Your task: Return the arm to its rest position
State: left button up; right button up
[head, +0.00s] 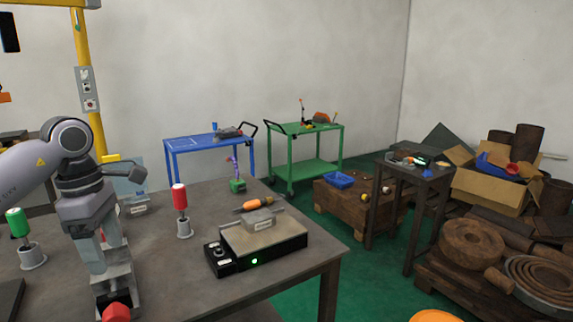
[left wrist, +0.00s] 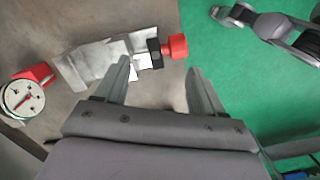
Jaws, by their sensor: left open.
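My left gripper (head: 112,280) points down over the near left of the grey workbench (head: 180,275) in the head view. In the left wrist view its two fingers (left wrist: 159,68) are spread apart with nothing held between them. A red knob (left wrist: 178,46) on a dark collar sits at the end of a shiny metal block (left wrist: 100,62), just beyond the fingertips. A red knob (head: 117,312) also shows under the gripper at the bottom of the head view, partly cut off. My right gripper is not in view.
A red-topped post (head: 180,197) and a green-topped post (head: 18,222) stand on the bench near my left arm. A black box with a metal plate (head: 258,248) lies at the bench's right.

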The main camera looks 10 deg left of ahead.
pick_arm(q)
jog(key=s+d+f+n+t+h, duration=0.1)
jog(key=d+f+n+h, duration=0.25)
jog(key=d+h, duration=0.45)
jog(key=s+d+f+n+t+h, duration=0.15)
jog(key=d+n+h, duration=0.25)
jog(key=d, duration=0.8)
jog(key=s+d+f+n+t+h, duration=0.1)
jog(key=d+f+n+h, duration=0.25)
jog(key=d+h, duration=0.55)
jog(key=a+f+n+t+y, duration=0.3)
jog(key=f+n+t+y, duration=0.35)
jog(key=n, duration=0.75)
jog(key=a+f+n+t+y, duration=0.4)
jog(key=f+n+t+y, duration=0.3)
jog(key=n, duration=0.6)
jog(key=s+a+f+n+g+y, duration=0.2)
jog(key=s+f+n+g+y, duration=0.1)
jog(key=s+f+n, duration=0.2)
jog(key=s+a+f+n+g+y, duration=0.2)
jog(key=s+f+n, duration=0.3)
jog(key=s+f, duration=0.3)
jog(key=shift+s+a+g+y+p, duration=0.2)
jog(key=shift+a+g+y+p, duration=0.25)
jog(key=shift+g, duration=0.35)
jog(key=shift+d, duration=0.1)
